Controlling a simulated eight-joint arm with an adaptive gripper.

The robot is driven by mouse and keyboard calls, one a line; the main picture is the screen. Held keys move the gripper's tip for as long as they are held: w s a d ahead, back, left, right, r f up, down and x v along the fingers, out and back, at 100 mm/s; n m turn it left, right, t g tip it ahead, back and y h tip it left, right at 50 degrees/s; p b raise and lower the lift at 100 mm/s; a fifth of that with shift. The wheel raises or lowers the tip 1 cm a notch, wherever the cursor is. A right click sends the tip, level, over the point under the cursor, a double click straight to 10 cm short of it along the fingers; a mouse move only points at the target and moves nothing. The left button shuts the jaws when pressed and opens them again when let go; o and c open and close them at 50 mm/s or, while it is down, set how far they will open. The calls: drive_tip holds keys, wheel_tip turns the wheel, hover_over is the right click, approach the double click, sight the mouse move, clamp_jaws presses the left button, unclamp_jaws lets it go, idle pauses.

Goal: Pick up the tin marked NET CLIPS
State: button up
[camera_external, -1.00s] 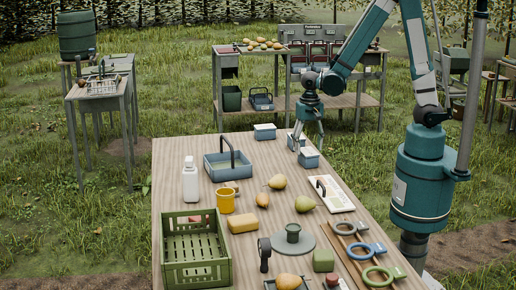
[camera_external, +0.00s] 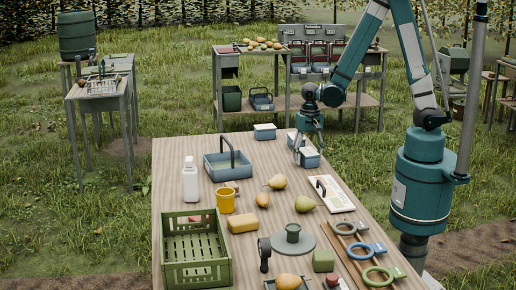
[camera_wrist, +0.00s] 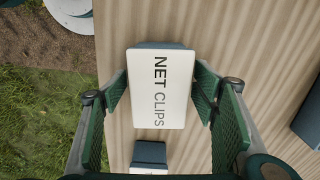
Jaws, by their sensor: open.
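The tin marked NET CLIPS (camera_wrist: 160,88) has a pale lid with dark lettering and a blue-grey body. In the wrist view it lies between the two green-padded fingers of my gripper (camera_wrist: 162,91). The fingers are apart, one on each side of the tin; I cannot tell whether either touches it. In the external view my gripper (camera_external: 309,146) is low over the nearest tin (camera_external: 310,160) at the table's far right, and its fingers partly hide that tin.
A second tin (camera_wrist: 150,154) stands close behind; another tin (camera_external: 265,132) stands further left. A blue handled tray (camera_external: 228,172) is to the left on the wooden table. The table's right edge, with grass beyond, is close to the tin.

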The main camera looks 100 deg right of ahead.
sight(308, 151)
idle(0.6)
drive_tip(key=c, duration=1.2)
drive_tip(key=shift+o, duration=0.2)
drive_tip(key=shift+r+p, duration=1.15)
drive_tip(key=shift+r, duration=3.8)
